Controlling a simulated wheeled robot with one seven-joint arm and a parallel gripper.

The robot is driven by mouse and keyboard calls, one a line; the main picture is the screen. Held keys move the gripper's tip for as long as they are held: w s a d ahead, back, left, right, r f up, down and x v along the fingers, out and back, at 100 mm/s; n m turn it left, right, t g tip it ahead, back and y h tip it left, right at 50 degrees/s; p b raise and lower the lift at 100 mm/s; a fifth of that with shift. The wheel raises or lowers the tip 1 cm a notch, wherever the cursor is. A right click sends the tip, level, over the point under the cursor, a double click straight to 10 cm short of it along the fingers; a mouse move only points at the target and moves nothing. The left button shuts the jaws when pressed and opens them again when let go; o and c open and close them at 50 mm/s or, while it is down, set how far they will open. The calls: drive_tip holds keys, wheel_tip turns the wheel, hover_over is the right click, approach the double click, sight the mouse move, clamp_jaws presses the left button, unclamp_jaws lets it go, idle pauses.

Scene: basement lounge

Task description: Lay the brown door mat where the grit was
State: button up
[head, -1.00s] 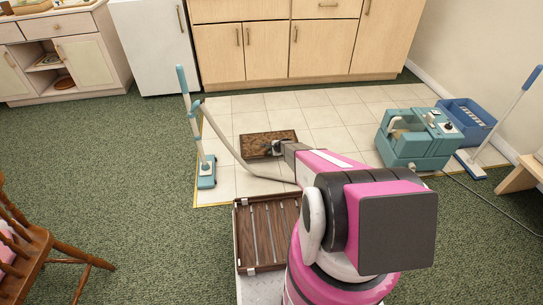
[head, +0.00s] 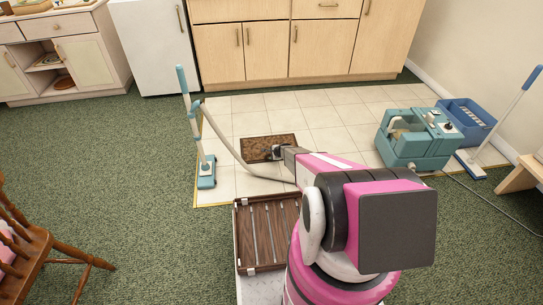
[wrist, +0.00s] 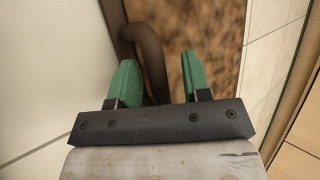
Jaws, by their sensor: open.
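The brown door mat (head: 257,143) lies on the cream tiled floor, with a darker edge and a speckled middle. My gripper (head: 278,153) is at the mat's near right part, low over it. In the wrist view, the green fingers of my gripper (wrist: 160,82) stand apart. The mat's speckled brown surface (wrist: 219,40) shows beyond them. A dark brown curved bar (wrist: 151,50) runs down between the fingers, nearer the left one; I cannot tell whether it touches. No grit shows on the visible tiles.
A grey hose (head: 232,148) curves beside the mat from a teal floor tool (head: 206,171). A teal machine (head: 414,140) and a blue crate (head: 480,112) stand at the right. A slatted brown rack (head: 243,240) is near my base. Tiles (head: 320,112) behind the mat are clear.

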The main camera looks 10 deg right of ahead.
drive_tip(key=shift+r, duration=0.1)
drive_tip(key=v, duration=1.2)
drive_tip(key=s+a+r+n+g, duration=0.2)
drive_tip(key=s+a+r+n, duration=0.15)
drive_tip(key=s+r, duration=0.5)
drive_tip(key=s+a+r+n+g, duration=0.15)
drive_tip(key=s+r+n, duration=0.3)
drive_tip(key=r, duration=0.75)
drive_tip(key=s+d+r+n+g+h, duration=0.1)
drive_tip(key=s+r+n+g+h, duration=0.2)
drive_tip(key=s+r+n, duration=0.5)
drive_tip(key=s+r+h, duration=0.1)
drive_tip(key=s+r, duration=1.2)
drive_tip(key=s, duration=0.4)
drive_tip(key=shift+s+r+g+h, duration=0.25)
drive_tip(key=shift+r+g+h, duration=0.05)
drive_tip(key=shift+r+g, duration=0.1)
